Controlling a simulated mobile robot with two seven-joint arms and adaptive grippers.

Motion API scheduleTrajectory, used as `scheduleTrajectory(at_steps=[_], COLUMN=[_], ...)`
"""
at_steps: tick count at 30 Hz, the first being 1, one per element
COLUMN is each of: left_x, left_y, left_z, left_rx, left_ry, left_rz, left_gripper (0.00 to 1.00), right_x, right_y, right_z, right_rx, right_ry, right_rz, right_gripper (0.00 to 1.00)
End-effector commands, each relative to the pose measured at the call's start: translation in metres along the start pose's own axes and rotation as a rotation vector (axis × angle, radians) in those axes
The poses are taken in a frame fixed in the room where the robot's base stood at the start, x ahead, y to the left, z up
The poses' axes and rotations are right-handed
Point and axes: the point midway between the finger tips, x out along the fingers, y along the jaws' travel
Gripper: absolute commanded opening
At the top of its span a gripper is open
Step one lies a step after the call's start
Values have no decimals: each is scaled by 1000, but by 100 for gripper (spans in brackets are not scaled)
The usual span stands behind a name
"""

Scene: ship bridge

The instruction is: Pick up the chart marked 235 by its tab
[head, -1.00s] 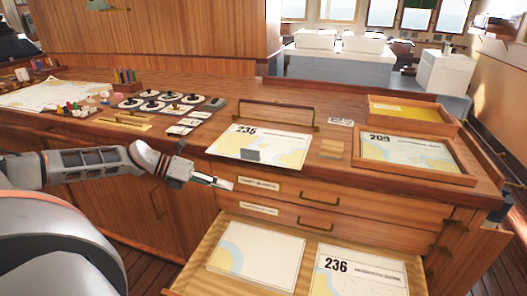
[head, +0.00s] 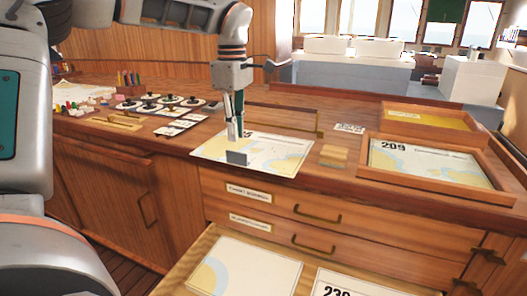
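The chart (head: 272,157) marked 235 in the earlier head view lies flat on the cabinet top, near its front edge. Its small grey tab (head: 237,157) stands up at the chart's front edge. The printed number is now hidden behind my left gripper. My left gripper (head: 234,139) points down over the chart, with its fingertips just above and behind the tab in the picture. Nothing shows held in it, and the tab seems clear of the fingers. The fingers look close together from this angle, so their opening is unclear. My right gripper is not in view.
A wooden tray (head: 440,194) with chart 209 (head: 430,164) stands to the right, with another tray (head: 430,118) behind it. A wooden block (head: 334,156) and a raised rail (head: 285,113) are near the chart. An open drawer (head: 205,247) below holds charts.

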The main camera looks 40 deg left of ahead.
Motion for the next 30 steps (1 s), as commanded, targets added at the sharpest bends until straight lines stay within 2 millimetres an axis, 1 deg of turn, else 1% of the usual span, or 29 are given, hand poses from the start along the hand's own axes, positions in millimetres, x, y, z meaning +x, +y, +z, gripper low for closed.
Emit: scheduleTrajectory(at_steps=[6,11,18,20,22,28,29,30], left_x=[20,31,65,72,75,75,75,75], left_y=[0,1,3,3,3,3,3,3], left_z=[0,1,4,4,4,4,4,4], left_rx=[5,3,3,4,2,1,1,1], left_ry=[7,6,5,4,4,4,4,4], left_rz=[-3,-1,-6,-3,-2,0,0,0], left_gripper=[12,12,12,12,12,12,5,0], right_x=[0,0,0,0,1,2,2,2], right_y=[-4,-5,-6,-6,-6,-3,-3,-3], right_z=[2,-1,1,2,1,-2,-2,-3], right_rx=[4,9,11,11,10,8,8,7], right_ry=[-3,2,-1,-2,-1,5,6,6], right_rz=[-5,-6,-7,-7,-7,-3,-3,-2], right_gripper=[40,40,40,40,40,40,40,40])
